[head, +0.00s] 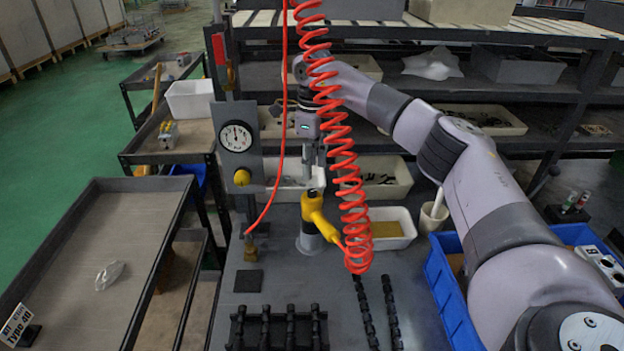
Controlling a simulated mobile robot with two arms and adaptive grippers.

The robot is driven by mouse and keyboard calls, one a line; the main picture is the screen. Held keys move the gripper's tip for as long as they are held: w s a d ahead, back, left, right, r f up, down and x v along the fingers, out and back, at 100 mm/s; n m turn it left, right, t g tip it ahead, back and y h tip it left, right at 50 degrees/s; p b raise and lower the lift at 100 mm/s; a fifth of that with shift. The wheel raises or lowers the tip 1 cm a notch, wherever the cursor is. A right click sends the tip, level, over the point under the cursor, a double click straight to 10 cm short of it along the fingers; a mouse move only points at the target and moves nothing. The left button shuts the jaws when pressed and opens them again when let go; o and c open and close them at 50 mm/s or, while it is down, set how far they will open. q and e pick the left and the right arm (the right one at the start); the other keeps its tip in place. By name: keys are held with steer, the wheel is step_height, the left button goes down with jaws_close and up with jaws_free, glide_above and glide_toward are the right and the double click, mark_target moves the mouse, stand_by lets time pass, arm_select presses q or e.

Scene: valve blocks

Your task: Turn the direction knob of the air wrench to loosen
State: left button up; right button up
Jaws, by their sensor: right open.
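The yellow air wrench (318,216) stands upright on the dark workbench, in a grey cylindrical holder (309,242). A small dark part shows at its top; the direction knob's setting is too small to make out. The coiled red hose (350,200) hangs in front of the wrench's right side and partly hides it. My right gripper (313,168) points down just above the top of the wrench, with its fingers apart and nothing seen between them. The hose covers part of this gripper and its wrist. I cannot tell whether the fingertips touch the wrench. My left gripper is out of view.
A gauge (236,137) on a grey post stands left of the wrench. White bins (393,232) sit behind it, and a blue crate (452,298) is at right. A black rack (275,330) and dark chain-like strips (391,312) lie in front. A side table (120,235) is at left.

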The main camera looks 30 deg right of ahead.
step_height(320, 180, up, 5)
steer(key=shift+r, duration=0.1)
stand_by(0.7)
